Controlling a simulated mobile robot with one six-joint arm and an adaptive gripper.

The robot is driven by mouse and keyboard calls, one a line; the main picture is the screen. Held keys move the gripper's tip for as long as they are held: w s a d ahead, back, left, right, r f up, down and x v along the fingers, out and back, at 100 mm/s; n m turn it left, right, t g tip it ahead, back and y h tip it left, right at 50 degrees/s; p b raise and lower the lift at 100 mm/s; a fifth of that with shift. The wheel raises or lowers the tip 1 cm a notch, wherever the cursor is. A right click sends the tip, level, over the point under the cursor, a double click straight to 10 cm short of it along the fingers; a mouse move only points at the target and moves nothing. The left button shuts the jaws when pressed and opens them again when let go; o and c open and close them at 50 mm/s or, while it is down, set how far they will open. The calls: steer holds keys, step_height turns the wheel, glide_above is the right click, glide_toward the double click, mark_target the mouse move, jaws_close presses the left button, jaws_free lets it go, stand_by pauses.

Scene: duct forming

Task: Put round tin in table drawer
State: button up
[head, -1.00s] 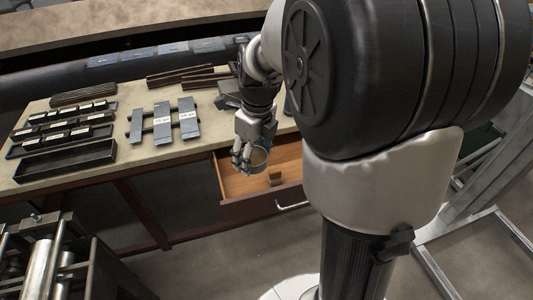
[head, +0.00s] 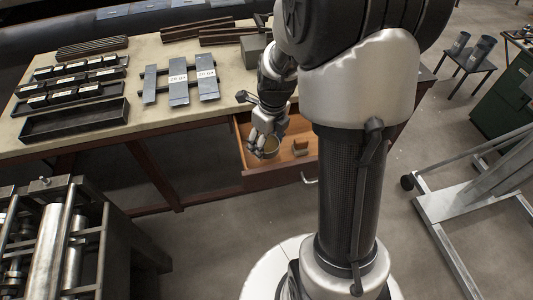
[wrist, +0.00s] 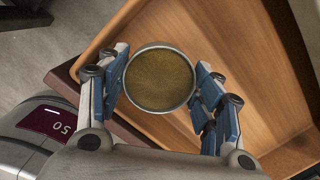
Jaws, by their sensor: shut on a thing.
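The round tin (wrist: 160,78) shows in the wrist view between the two blue-padded fingers, its round brownish face towards the camera. In the head view the tin (head: 270,147) is small and partly covered by the fingers. My gripper (head: 262,146) is shut on it; the gripper also fills the lower wrist view (wrist: 163,95). The table drawer (head: 272,178) is pulled open under the table's front edge. The gripper and tin are over the drawer's left part. The exact height above the drawer floor is hard to tell.
A small brown block (head: 301,147) lies in the drawer. The worktable (head: 150,62) holds a black tray (head: 75,120), labelled grey plates (head: 180,82) and dark bars. A roller machine (head: 60,240) stands front left. Bare floor lies in front of the drawer.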

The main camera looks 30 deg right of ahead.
mark_target(266, 152)
step_height(266, 152, down, 5)
steer(key=shift+b, duration=0.7)
steer(key=shift+r, duration=0.1)
steer(key=o, duration=0.7)
steer(key=shift+f, duration=0.2)
steer(key=o, duration=0.5)
steer(key=shift+c, duration=0.2)
